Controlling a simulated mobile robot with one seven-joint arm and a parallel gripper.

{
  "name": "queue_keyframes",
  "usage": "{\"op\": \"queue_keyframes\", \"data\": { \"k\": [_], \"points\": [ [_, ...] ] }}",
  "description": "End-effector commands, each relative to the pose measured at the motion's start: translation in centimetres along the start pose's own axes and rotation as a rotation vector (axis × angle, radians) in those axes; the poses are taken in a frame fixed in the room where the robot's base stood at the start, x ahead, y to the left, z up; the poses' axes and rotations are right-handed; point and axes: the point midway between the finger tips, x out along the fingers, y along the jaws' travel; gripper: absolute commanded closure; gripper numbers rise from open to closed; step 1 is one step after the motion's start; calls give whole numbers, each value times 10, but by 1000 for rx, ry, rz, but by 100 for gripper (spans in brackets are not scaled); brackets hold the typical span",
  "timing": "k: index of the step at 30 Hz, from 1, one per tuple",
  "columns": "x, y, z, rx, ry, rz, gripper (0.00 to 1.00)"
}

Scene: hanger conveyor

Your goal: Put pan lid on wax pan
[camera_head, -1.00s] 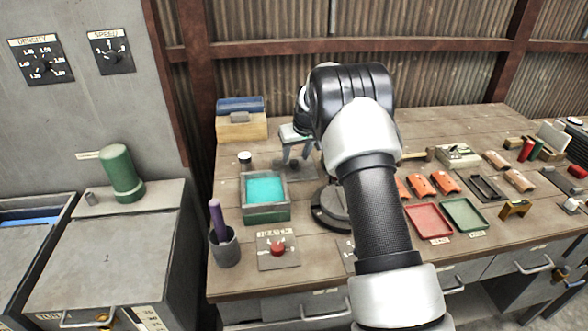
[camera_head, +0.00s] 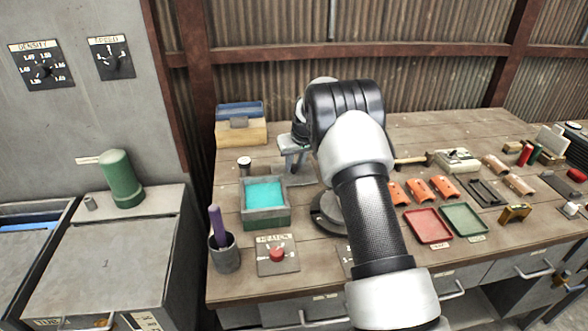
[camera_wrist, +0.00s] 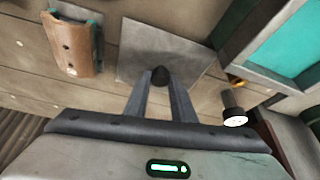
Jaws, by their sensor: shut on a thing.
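The pan lid (camera_wrist: 190,58) is a flat grey square plate with a dark round knob (camera_wrist: 160,76) in the wrist view. My gripper (camera_wrist: 161,79) is shut on that knob. Whether the lid touches the bench is unclear. The wax pan (camera_head: 265,214) is a grey square box filled with teal wax, left of the round base of my arm. It is open on top, and its rim also shows at the upper right of the wrist view (camera_wrist: 258,38). My gripper (camera_head: 291,168) is behind and slightly right of the pan in the head view.
A small dark jar (camera_head: 244,166) stands behind the pan. A cup (camera_head: 225,255) with a purple-handled tool and a heater panel (camera_head: 278,254) with a red knob are in front. A blue-and-wood box (camera_head: 241,130) is at the back. Terracotta pieces (camera_head: 419,190) and trays lie right.

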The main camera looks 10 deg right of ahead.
Motion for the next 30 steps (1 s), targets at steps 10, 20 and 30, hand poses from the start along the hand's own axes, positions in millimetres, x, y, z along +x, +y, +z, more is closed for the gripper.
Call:
{"op": "queue_keyframes", "data": {
  "k": [10,20,30],
  "points": [
    [-58,0,-27,0,7,1,97],
    [-95,-6,-35,-76,3,-36,97],
    [-119,-50,-4,-551,1,-251,97]
  ]
}}
